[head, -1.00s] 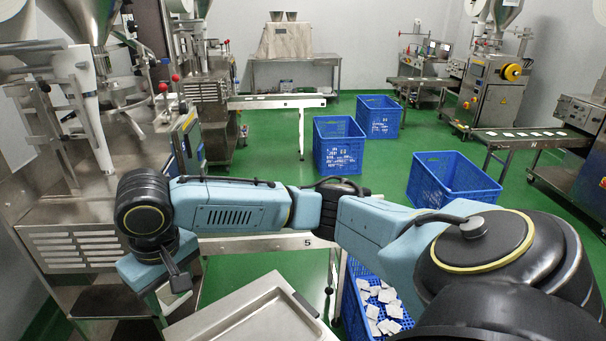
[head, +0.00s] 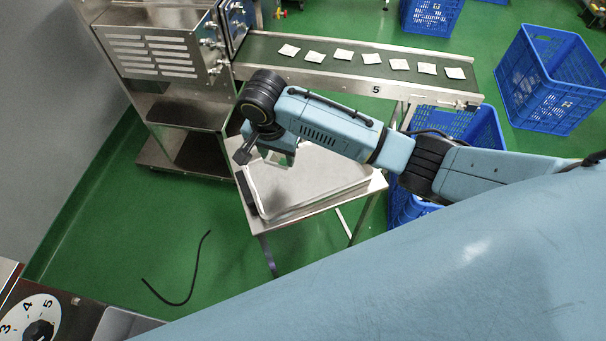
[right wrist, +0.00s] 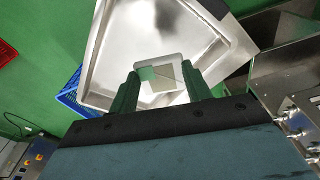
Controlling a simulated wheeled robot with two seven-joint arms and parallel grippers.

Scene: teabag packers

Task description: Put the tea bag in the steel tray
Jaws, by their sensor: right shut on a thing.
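My right gripper (right wrist: 160,86) is shut on a tea bag (right wrist: 160,72), a pale square held between its two dark fingers. In the right wrist view the steel tray (right wrist: 105,52) lies beyond and below the fingertips, and the bag shows against its inner floor. In the head view the steel tray (head: 335,180) sits on a small metal stand, and my right arm reaches over its far left part. My left gripper is not in view.
A conveyor (head: 320,66) marked 5 carries several tea bags (head: 399,64) behind the tray. A blue crate (head: 480,130) stands right of the stand, and another blue crate (head: 550,80) farther right. A steel machine (head: 160,55) is at the back left.

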